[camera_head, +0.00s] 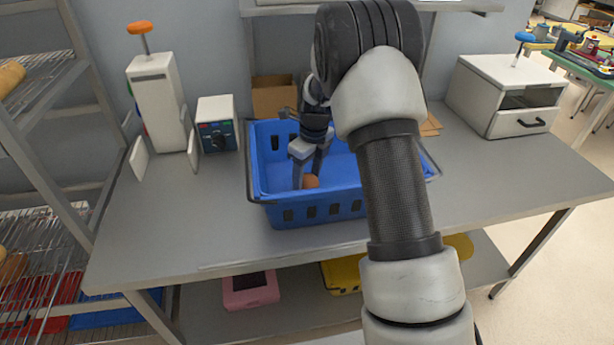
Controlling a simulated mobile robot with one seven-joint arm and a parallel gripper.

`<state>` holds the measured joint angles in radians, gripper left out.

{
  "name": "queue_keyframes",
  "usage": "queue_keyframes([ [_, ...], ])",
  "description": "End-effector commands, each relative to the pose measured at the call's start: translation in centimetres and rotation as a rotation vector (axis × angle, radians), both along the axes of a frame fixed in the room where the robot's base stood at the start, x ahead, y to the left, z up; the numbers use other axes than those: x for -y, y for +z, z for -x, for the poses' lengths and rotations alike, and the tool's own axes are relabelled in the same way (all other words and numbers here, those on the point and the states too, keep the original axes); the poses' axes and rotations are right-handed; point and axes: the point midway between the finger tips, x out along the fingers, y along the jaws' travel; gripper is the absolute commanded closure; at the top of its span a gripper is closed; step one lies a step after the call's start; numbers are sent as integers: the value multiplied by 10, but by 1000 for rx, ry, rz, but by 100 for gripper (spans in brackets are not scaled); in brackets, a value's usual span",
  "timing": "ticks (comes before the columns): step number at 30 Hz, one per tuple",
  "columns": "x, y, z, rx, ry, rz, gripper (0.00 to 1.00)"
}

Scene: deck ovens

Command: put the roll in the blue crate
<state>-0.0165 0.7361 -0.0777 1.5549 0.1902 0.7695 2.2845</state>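The blue crate (310,212) stands on the grey table near its middle, open at the top. My gripper (308,178) reaches down inside the crate, fingers pointing downward. A small brown roll (312,181) shows at the fingertips, inside the crate and just behind its front wall. The fingers are apart, with the roll between or right beside their tips. I cannot tell whether they grip it or whether it rests on the crate floor. The roll's lower part is hidden, and my arm covers the crate's right part.
On the grey table (180,235), a white machine with an orange knob (157,95) and a control box (217,125) stand left of the crate. A white drawer unit (505,95) stands at right. Cardboard (272,97) lies behind the crate. A wire rack (45,85) is at far left.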

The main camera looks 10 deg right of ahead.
Motion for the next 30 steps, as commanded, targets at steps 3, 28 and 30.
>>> queue_keyframes([
  [3, 0, 0, 0, 0, 0, 0, 32],
  [28, 7, 100, 9, 3, 0, 0, 32],
  [30, 8, 109, 9, 3, 0, 0, 32],
])
